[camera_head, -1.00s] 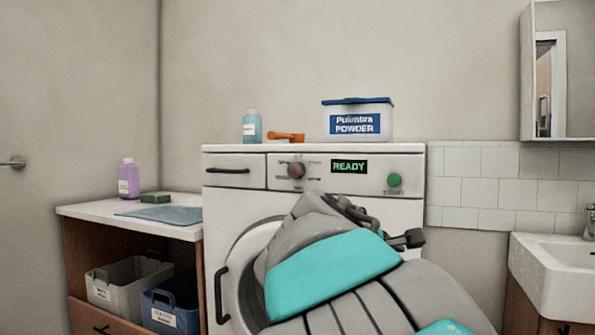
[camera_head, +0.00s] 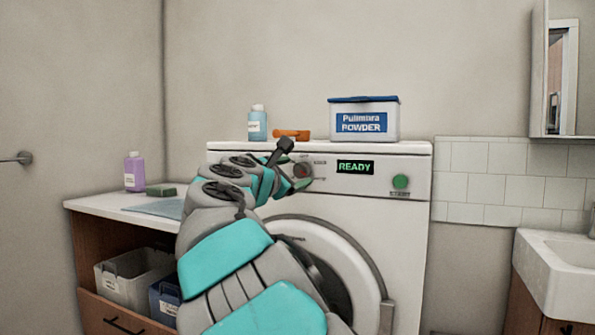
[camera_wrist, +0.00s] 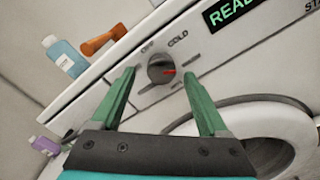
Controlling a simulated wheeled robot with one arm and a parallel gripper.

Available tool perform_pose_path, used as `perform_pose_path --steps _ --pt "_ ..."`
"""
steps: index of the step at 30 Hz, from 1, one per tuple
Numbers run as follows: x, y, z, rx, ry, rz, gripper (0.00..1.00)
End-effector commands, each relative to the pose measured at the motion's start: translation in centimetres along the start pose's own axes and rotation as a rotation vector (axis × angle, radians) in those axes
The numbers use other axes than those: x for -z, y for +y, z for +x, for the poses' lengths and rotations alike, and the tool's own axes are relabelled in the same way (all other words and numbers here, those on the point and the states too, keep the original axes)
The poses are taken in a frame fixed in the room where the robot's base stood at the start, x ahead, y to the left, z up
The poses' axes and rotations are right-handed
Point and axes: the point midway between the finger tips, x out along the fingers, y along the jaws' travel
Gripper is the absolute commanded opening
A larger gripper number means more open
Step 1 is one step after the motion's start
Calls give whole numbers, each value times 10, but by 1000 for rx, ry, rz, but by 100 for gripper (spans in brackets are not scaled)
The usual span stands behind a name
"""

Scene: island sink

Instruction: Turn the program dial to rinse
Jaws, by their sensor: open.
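The program dial (camera_wrist: 161,68) is a dark round knob with a red pointer mark, on the washing machine's (camera_head: 405,220) front panel. Labels beside it include "OFF" and "COLD"; others are too small to read. The red mark points to the right in the tilted wrist view. My gripper (camera_wrist: 158,82) is open, its two green fingers on either side of the dial and apart from it. In the head view the dial (camera_head: 302,170) is partly hidden by my gripper (camera_head: 290,180). The display (camera_head: 355,167) reads "READY".
A green start button (camera_head: 400,182) is on the panel's right. A powder box (camera_head: 364,120), an orange scoop (camera_head: 290,134) and a blue bottle (camera_head: 257,124) stand on top. A counter (camera_head: 110,204) is at left, a sink (camera_head: 555,262) at right.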

Motion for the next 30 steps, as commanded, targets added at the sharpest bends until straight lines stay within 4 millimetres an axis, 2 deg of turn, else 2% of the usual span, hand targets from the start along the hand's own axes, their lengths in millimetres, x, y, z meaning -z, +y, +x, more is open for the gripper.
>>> perform_pose_path --steps 6,15,30 --pt "1 -2 18 5 2 0 78" --pt "0 -2 19 4 0 0 78" --pt "0 -2 19 4 0 1 22"
